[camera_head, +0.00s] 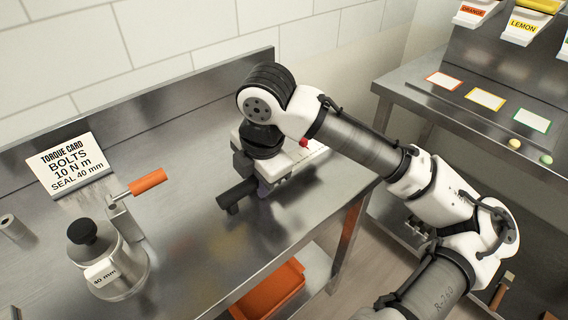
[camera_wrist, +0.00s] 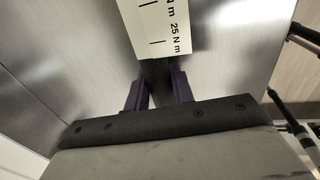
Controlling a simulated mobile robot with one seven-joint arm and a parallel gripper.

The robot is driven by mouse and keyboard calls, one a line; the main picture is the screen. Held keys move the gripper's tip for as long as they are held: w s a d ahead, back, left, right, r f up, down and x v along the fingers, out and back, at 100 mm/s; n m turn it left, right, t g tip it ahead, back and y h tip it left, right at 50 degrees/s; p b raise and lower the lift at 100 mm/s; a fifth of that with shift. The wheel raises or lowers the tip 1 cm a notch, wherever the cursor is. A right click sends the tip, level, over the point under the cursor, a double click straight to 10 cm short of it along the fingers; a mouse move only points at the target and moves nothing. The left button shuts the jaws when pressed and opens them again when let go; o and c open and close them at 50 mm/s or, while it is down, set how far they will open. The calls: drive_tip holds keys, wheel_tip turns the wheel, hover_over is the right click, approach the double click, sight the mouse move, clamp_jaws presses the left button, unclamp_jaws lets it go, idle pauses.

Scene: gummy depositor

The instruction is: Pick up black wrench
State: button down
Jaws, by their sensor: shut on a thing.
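The black wrench (camera_wrist: 157,76) shows in the wrist view as a dark bar between the two purple fingers of my gripper (camera_wrist: 158,90). A white scale plate (camera_wrist: 165,25) marked "25 N m" lies over the bar just beyond the fingers. My gripper is shut on the bar. In the head view my gripper (camera_head: 262,187) points down over the steel bench near its right end. A black, thick end of the wrench (camera_head: 236,195) sticks out to its left. My wrist hides much of the wrench, and I cannot tell whether it touches the bench.
A metal pot-like device (camera_head: 122,275) with an orange-handled crank (camera_head: 147,182) stands on the left of the bench. A torque card (camera_head: 68,165) leans behind it. An orange bin (camera_head: 270,293) is below the front edge. Bare bench lies between device and gripper.

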drive_tip(key=shift+r, duration=0.1)
wheel_tip(320, 180, up, 28)
drive_tip(key=p, duration=0.1)
drive_tip(key=shift+p, duration=0.35)
drive_tip(key=c, duration=1.9)
unclamp_jaws()
clamp_jaws()
